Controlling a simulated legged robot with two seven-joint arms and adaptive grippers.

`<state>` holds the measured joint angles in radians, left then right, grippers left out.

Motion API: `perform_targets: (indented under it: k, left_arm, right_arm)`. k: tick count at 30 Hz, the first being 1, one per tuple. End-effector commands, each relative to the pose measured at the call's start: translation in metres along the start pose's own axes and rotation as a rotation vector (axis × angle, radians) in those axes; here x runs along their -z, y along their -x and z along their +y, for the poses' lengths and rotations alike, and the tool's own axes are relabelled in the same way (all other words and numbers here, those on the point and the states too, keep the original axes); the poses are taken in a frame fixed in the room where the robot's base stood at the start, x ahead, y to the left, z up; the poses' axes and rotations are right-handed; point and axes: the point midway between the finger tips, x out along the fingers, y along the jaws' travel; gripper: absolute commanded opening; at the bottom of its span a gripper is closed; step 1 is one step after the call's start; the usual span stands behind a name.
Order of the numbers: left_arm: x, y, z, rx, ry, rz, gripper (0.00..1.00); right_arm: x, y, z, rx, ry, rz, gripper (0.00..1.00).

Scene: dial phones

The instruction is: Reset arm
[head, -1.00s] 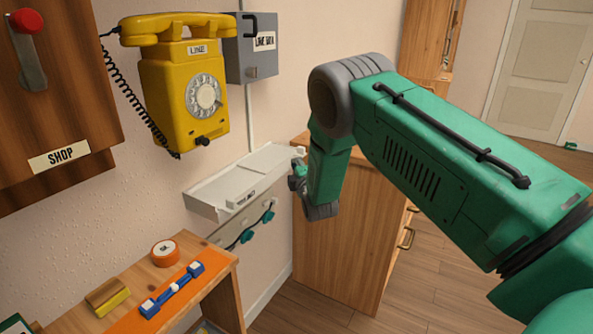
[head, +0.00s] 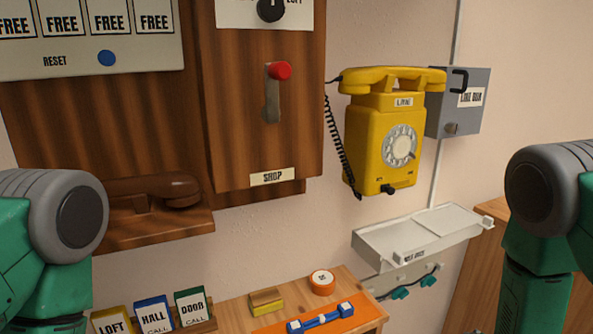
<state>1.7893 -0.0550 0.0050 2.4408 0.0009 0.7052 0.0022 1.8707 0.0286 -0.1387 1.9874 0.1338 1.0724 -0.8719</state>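My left arm (head: 50,225) shows at the left edge and my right arm (head: 545,230) at the right edge, both as green links with grey rounded joints. Both arms run out of the bottom of the picture, and neither gripper is in view. Nothing held by them can be seen. A blue button (head: 106,58) marked RESET is on the panel at the upper left. A lever with a red knob (head: 280,71) stands on the wooden SHOP box (head: 225,110).
A yellow dial phone (head: 372,135) hangs on the wall with its handset on top, beside a grey box (head: 470,100). A brown handset (head: 155,190) rests on a wooden ledge. Cards, an orange roll (head: 322,281) and a blue piece (head: 320,319) occupy the low shelf. A white tray (head: 375,245) sticks out below the phone.

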Motion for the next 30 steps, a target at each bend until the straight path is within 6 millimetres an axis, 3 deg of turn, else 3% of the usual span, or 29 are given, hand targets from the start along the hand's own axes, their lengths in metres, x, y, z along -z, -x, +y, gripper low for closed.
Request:
perform_targets:
  k: [1,6,9,12,15,18,30]
  left_arm:
    - [0.000,0.000,0.000,0.000,0.000,0.000,0.33]
    - [0.000,0.000,0.000,0.000,0.000,0.000,0.33]
    - [0.000,0.000,0.000,0.000,0.001,0.000,0.33]
    - [0.000,0.000,0.000,0.000,0.001,0.000,0.33]
    - [0.000,0.000,0.000,0.000,0.001,0.000,0.33]
    - [0.000,0.000,0.000,0.000,0.001,0.000,0.33]
    - [0.000,0.000,0.000,0.000,0.001,0.000,0.33]
  right_arm:
    - [-0.013,0.018,-0.035,0.097,-0.074,-0.047,0.00]
    - [-0.056,0.096,-0.132,0.365,-0.332,-0.268,0.00]
    - [-0.079,0.146,-0.173,0.479,-0.457,-0.420,0.00]
    - [-0.096,0.190,-0.199,0.554,-0.550,-0.556,0.00]
    - [-0.107,0.222,-0.214,0.594,-0.607,-0.655,0.00]
    - [-0.113,0.238,-0.220,0.612,-0.637,-0.708,0.00]
    - [-0.114,0.241,-0.221,0.615,-0.643,-0.719,0.00]
